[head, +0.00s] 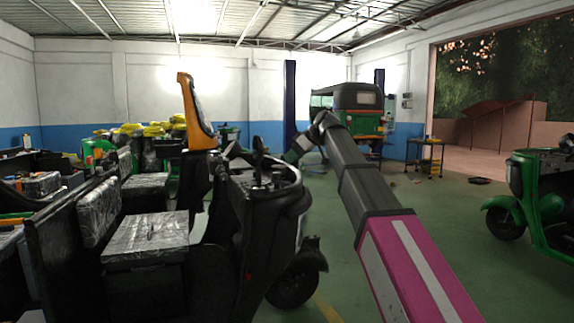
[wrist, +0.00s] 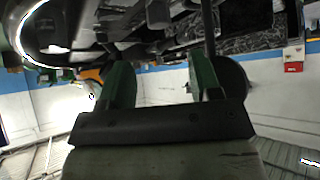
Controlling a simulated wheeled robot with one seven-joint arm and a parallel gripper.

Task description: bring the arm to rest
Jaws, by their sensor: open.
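My arm (head: 372,190) reaches forward from the bottom right of the head view, with a pink and white section near me and dark grey sections beyond. It bends down to the left at its far end, where my gripper (head: 291,156) hangs beside the black rickshaw's front. In the wrist view, which looks upside down, my gripper (wrist: 161,65) shows two green fingers spread apart, with nothing between them. The black rickshaw's body shows beyond the fingers; I cannot tell the exact distance.
The black rickshaw (head: 262,215) with wrapped seats (head: 150,238) fills the left. A green rickshaw (head: 525,200) stands at the right edge. Another rickshaw (head: 350,105) is raised at the back, near a small trolley (head: 427,157). Green floor (head: 430,215) is clear between them.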

